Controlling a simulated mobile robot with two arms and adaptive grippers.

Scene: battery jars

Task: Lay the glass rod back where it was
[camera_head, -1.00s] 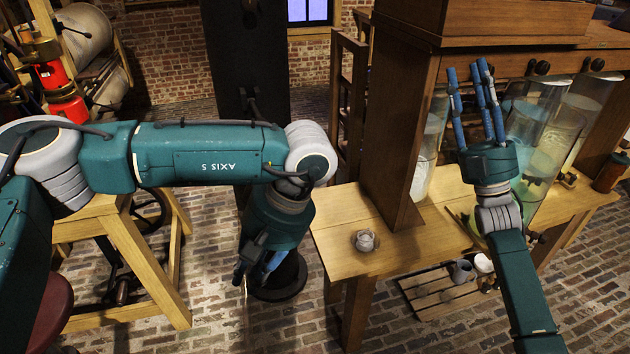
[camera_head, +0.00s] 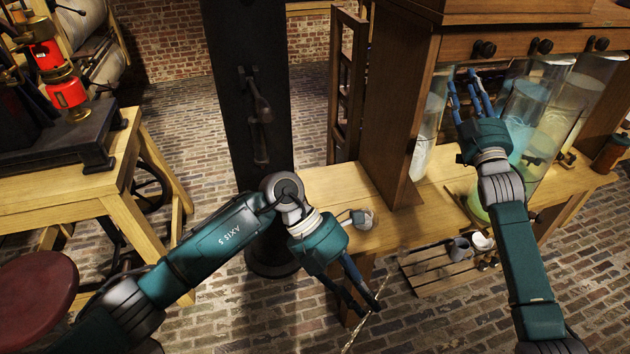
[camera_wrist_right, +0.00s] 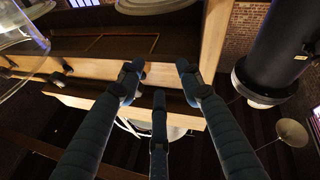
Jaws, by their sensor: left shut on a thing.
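My left gripper (camera_head: 366,303) is in front of the near left end of the wooden bench, pointing down and right. It is shut on the thin glass rod (camera_head: 352,338), which slants down toward the lower edge of the head view. The upper part of the rod is hard to make out against the fingers and floor. My right gripper (camera_head: 462,84) is raised beside the glass jars, fingers up. In the right wrist view its fingers (camera_wrist_right: 158,82) are spread with nothing between them.
A dark column (camera_head: 240,110) and a red stool (camera_head: 35,290) are to the left.

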